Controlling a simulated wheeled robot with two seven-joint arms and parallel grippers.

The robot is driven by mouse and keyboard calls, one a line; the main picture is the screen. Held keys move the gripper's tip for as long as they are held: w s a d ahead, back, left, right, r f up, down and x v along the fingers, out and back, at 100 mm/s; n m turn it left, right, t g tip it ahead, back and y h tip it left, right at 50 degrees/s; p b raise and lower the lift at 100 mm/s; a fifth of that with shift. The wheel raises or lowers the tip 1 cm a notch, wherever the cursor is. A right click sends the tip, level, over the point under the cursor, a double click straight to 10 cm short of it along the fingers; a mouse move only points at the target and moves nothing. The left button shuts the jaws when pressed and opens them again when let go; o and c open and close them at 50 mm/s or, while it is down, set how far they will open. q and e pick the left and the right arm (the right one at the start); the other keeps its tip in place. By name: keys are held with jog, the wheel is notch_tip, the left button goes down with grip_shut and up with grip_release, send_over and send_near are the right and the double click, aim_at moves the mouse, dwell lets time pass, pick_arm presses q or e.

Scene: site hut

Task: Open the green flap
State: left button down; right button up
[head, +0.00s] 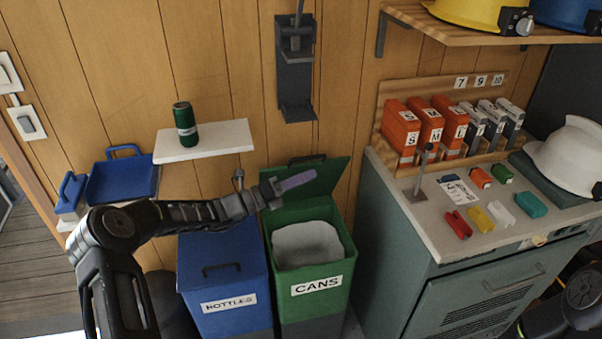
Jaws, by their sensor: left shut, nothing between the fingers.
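The green flap (325,180) is the lid of the green bin (322,300) labelled CANS. It stands raised at the back of the bin, leaning toward the wall, with its dark handle (307,159) at the top edge. The bin's mouth is uncovered and shows a pale liner (305,243). My left gripper (298,181) is shut and empty, in front of the flap's left part in the picture, above the bin's mouth. I cannot tell whether it touches the flap. My right gripper is out of view; only part of that arm shows at the lower right.
A blue bin (222,265) labelled BOTTLES, lid shut, stands left of the green one. A white shelf (204,141) with a green can (186,124) is above. A green-grey cabinet (400,235) with small coloured items on top stands close at right.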

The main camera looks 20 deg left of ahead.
pick_arm(q)
jog(key=r+b+v, duration=0.1)
jog(key=b+v, duration=0.1)
jog(key=v, duration=0.8)
jog(key=shift+s+d, duration=0.2)
jog(key=shift+s, duration=0.25)
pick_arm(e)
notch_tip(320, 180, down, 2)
pick_arm(q)
jog(key=shift+f, duration=0.1)
